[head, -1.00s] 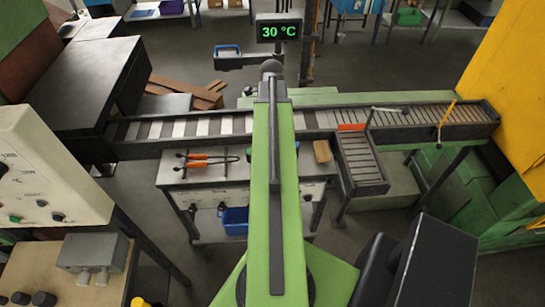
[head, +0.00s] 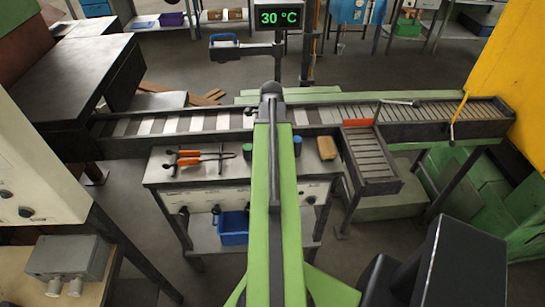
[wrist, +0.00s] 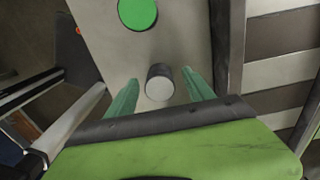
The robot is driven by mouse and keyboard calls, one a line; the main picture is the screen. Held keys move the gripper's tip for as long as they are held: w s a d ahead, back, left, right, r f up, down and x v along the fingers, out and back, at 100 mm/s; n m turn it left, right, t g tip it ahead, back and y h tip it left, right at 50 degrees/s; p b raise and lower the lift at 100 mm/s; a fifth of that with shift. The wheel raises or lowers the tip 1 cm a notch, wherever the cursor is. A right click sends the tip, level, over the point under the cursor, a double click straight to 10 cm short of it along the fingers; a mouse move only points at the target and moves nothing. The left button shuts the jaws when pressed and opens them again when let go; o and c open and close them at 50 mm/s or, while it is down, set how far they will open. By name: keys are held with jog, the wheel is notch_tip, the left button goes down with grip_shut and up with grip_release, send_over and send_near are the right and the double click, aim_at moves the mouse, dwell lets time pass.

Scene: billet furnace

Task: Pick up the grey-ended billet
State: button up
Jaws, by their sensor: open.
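The grey-ended billet (wrist: 159,82) is a short dark cylinder with a pale grey round end. It stands on the light tabletop in the wrist view. My gripper (wrist: 158,92) is open, with one green finger on each side of the billet and gaps between. I cannot tell how far the fingertips are above the tabletop. A billet with a bright green end (wrist: 138,13) stands beyond it in the wrist view. In the head view my arm hides the grey-ended billet and my gripper.
A display reads 30 °C (head: 279,17).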

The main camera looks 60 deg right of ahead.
jog(key=shift+f, duration=0.35)
grip_shut()
dwell(1.2)
